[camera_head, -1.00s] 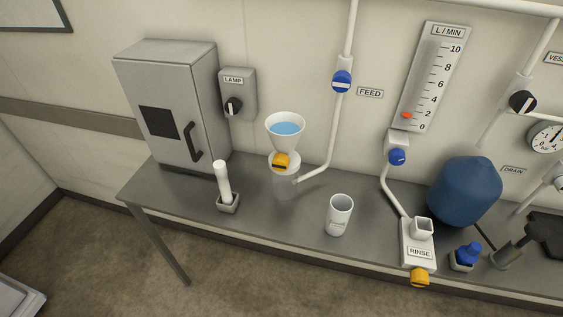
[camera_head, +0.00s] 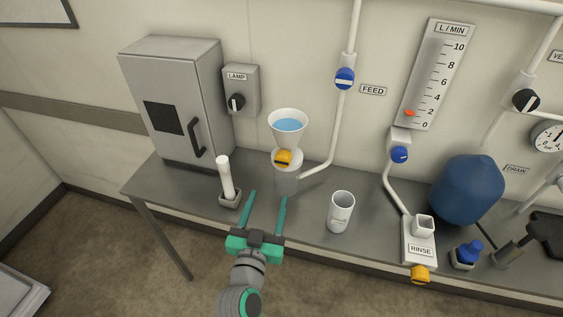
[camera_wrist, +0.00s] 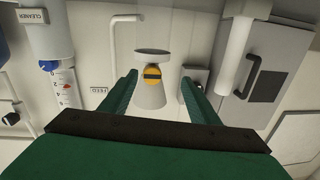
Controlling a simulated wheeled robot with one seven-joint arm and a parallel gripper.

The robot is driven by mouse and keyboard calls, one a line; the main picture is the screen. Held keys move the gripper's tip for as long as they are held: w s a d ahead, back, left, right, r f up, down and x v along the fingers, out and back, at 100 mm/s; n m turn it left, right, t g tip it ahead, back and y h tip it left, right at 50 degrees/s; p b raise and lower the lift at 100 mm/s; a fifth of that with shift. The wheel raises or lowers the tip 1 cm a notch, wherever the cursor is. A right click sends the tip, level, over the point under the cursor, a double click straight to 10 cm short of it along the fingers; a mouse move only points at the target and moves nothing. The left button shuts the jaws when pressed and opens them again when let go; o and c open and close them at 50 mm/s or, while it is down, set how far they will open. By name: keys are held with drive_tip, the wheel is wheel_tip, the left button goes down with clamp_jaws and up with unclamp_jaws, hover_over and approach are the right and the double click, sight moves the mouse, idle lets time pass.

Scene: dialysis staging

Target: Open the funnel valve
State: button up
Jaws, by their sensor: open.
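The funnel (camera_head: 288,127) stands at the back of the bench and holds blue liquid. Its yellow valve knob (camera_head: 283,157) with a dark bar sits on the front below the cup. In the wrist view the picture is upside down, and the knob (camera_wrist: 152,74) shows between my fingers with its dark bar lying across. My gripper (camera_head: 267,196) is open and empty, in front of and below the funnel, with its fingers pointing toward it. It is apart from the knob. In the wrist view my gripper (camera_wrist: 157,80) spans both sides of the funnel body.
A white cylinder in a holder (camera_head: 227,178) stands close left of my gripper. A white cup (camera_head: 341,212) stands to the right. A grey cabinet (camera_head: 175,100) and the lamp switch (camera_head: 237,101) are behind left. The feed pipe (camera_head: 333,130) runs right of the funnel.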

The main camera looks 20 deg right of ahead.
sight(281, 162)
drive_tip(key=w+d+r, duration=0.1)
drive_tip(key=w+d, duration=0.1)
drive_tip(key=w, duration=0.1)
drive_tip(key=w+d+r+m+h, duration=0.1)
drive_tip(key=w+d, duration=0.2)
drive_tip(key=w+d+r+m, duration=0.1)
drive_tip(key=w+d, duration=0.1)
drive_tip(key=w, duration=0.2)
drive_tip(key=shift+w+d+r+g, duration=0.1)
drive_tip(key=shift+d+r+g, duration=0.1)
drive_tip(key=shift+g, duration=0.1)
drive_tip(key=c, duration=1.1)
